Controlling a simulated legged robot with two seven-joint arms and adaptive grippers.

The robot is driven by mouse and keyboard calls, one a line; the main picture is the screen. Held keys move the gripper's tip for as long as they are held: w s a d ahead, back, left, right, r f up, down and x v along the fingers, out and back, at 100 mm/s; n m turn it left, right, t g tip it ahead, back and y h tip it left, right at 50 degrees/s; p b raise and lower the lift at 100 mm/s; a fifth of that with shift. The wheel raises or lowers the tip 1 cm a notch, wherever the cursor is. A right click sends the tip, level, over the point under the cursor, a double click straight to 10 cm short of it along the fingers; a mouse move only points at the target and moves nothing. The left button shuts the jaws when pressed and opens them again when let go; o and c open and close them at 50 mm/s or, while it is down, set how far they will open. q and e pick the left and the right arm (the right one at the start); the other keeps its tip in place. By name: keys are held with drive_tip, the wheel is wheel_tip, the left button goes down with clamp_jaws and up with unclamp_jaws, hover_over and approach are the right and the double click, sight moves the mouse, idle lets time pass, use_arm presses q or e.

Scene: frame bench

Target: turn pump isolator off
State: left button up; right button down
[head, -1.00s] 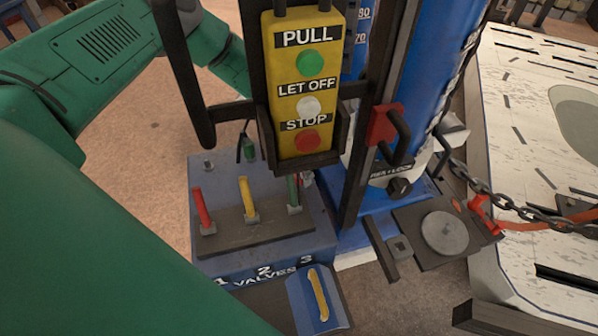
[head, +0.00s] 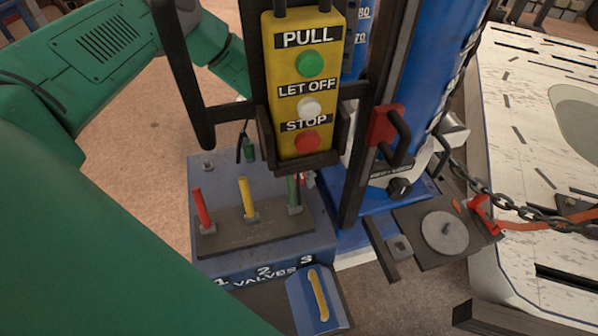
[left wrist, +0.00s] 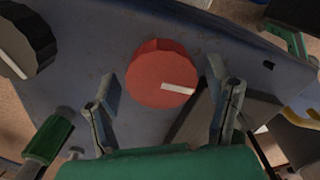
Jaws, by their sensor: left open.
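A round red knob (left wrist: 162,75) with a white pointer line sits on a dark blue-grey panel (left wrist: 75,60) in the left wrist view. It carries no readable label, so I cannot confirm it is the pump isolator. Its pointer lies roughly level, towards the right. My left gripper (left wrist: 163,79) is open, with one finger to the left of the knob and one to the right. Both fingers look apart from it. The knob and this gripper cannot be made out in the head view. My right gripper is not in view.
A black knob (left wrist: 25,45) and a green handle (left wrist: 48,138) flank the left finger. A yellow pendant (head: 290,125) with PULL, LET OFF and STOP buttons hangs in front. The valve block (head: 205,265) carries red, yellow and green levers. A chain (head: 520,212) hangs at right.

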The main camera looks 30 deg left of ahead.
use_arm(q)
wheel_tip(320, 180, up, 12)
idle(0.4)
drive_tip(key=shift+a+f, duration=0.1)
idle(0.3)
